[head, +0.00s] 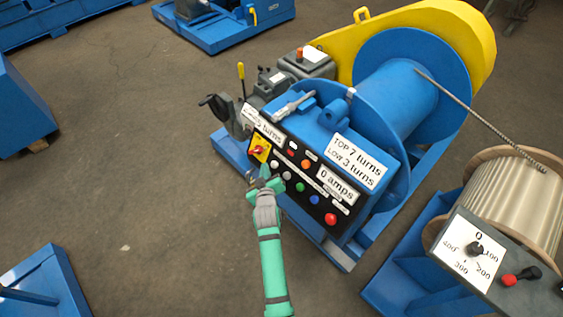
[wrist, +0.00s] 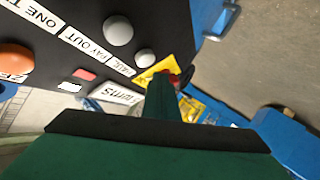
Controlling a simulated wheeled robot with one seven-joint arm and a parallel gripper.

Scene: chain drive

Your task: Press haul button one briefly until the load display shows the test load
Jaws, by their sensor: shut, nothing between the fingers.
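The black control panel (head: 283,158) on the blue winch has a column of round buttons. In the head view, a pale grey button (head: 274,165) and a grey button (head: 287,176) lie near its left end. In the wrist view a larger grey button (wrist: 118,30) and a smaller one (wrist: 145,58) sit beside white labels reading "PAY OUT" and "ONE T…". I cannot tell which button is haul one. A display reads "0 amps" (head: 338,184). My gripper (head: 258,181) is shut and empty, by the panel's lower left edge; its fingers (wrist: 163,85) show no clear contact with a button.
A red switch on a yellow plate (head: 259,149) sits just above my gripper. Green, blue and red (head: 331,219) buttons continue down the panel. A sign (head: 356,162) reads "TOP 7 turns LOW 3 turns". A dial (head: 476,248) stands lower right.

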